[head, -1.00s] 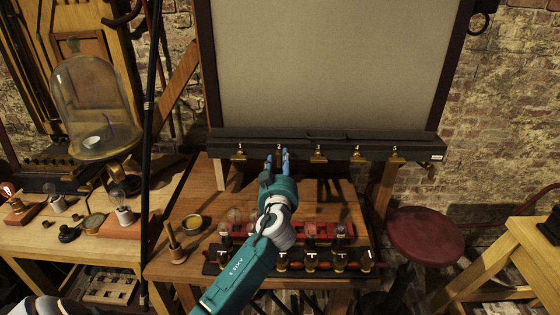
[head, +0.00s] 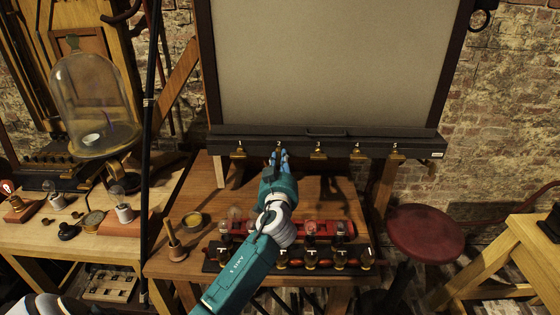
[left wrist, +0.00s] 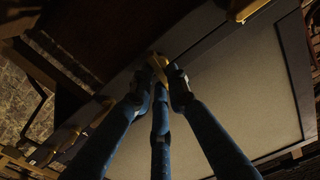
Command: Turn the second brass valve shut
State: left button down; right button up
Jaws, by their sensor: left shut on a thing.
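A row of brass valves hangs along the dark rail under the large pale panel, with number marks above them. The second brass valve (head: 279,147) is partly hidden by my left gripper (head: 281,157), which reaches up to it from below. In the left wrist view, the blue fingers of my left gripper (left wrist: 160,82) are closed around the brass valve handle (left wrist: 158,63). The first valve (head: 238,152) is to the left, and the third valve (head: 317,152) is to the right; both are free. The second valve's exact handle angle is hard to tell. My right gripper is out of view.
A red stool (head: 426,232) stands at right.

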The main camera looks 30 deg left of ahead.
pick_arm(q)
jog(key=shift+f+m+p, duration=0.15)
jog(key=shift+m+p, duration=0.2)
jog(key=shift+m, duration=2.35)
jog(key=shift+f+m+p, duration=0.15)
jog(key=shift+m+p, duration=0.15)
jog(key=shift+m, duration=2.4)
jog(key=shift+f+m+p, duration=0.15)
jog(key=shift+m+p, duration=0.2)
jog(key=shift+m, duration=2.35)
jog(key=c, duration=1.7)
grip_release()
jog(key=shift+s, duration=0.1)
